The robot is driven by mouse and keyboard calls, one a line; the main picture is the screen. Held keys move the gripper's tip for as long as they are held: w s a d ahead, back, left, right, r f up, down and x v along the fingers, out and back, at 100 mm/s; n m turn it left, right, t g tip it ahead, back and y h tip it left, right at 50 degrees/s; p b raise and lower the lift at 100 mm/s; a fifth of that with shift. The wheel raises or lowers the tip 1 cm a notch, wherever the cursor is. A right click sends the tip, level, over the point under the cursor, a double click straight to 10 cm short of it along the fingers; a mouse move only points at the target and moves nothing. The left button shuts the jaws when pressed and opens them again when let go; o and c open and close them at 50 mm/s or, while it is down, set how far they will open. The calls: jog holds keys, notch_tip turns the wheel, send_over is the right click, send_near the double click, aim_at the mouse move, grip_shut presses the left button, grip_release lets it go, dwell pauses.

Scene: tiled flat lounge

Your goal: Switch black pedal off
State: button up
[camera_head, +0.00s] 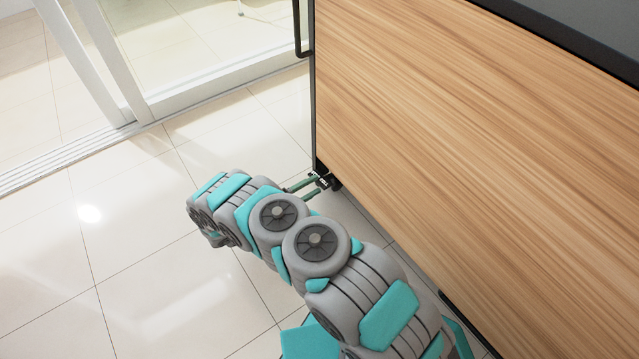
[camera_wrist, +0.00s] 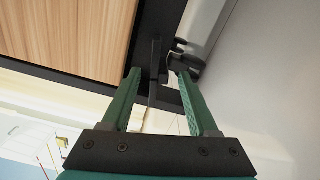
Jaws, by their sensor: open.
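A small black pedal (camera_head: 324,182) is at the lower near corner of the wood-panelled unit, close to the floor, and is partly hidden by my gripper. In the wrist view a black part that looks like the pedal (camera_wrist: 182,62) sits at the tip of the right finger, beside a grey rounded part. My gripper (camera_wrist: 160,73) is open, with two green fingers apart and nothing held between them. It also shows in the head view (camera_head: 316,186), reaching the corner from the left. I cannot tell whether a finger touches the pedal, or its on or off position.
The wood-panelled unit (camera_head: 470,150) with a black frame fills the right side. A black handle (camera_head: 303,30) is on its far end. White sliding door frames (camera_head: 125,90) stand at the upper left. The tiled floor (camera_head: 60,230) at left is clear.

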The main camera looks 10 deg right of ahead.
aim_at(317, 184)
jog(key=shift+x, duration=1.55)
grip_shut()
